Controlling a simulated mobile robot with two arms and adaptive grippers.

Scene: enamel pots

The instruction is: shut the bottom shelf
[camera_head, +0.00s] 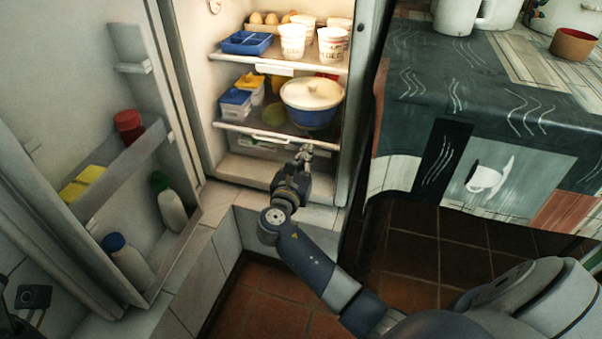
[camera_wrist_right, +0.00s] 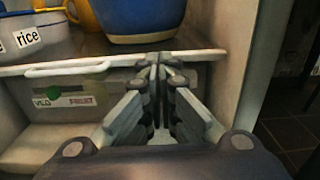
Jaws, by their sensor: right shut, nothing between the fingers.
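The bottom shelf (camera_head: 240,128) is a white shelf in the open fridge, with a light handle (camera_head: 270,138) along its front edge. In the right wrist view the shelf's front edge (camera_wrist_right: 115,66) and its handle (camera_wrist_right: 68,68) run across the upper part. How far the shelf stands out is hard to tell. My right gripper (camera_head: 305,152) is shut and empty, at the right part of the shelf's front edge. In the right wrist view its fingertips (camera_wrist_right: 155,64) overlap that edge; contact is unclear.
A lidded blue-and-white pot (camera_head: 311,104) and small tubs (camera_head: 236,103) stand on the bottom shelf. An upper shelf (camera_head: 240,60) holds cups and a blue tray. The open fridge door (camera_head: 120,165) is at left, a patterned counter (camera_head: 480,90) at right.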

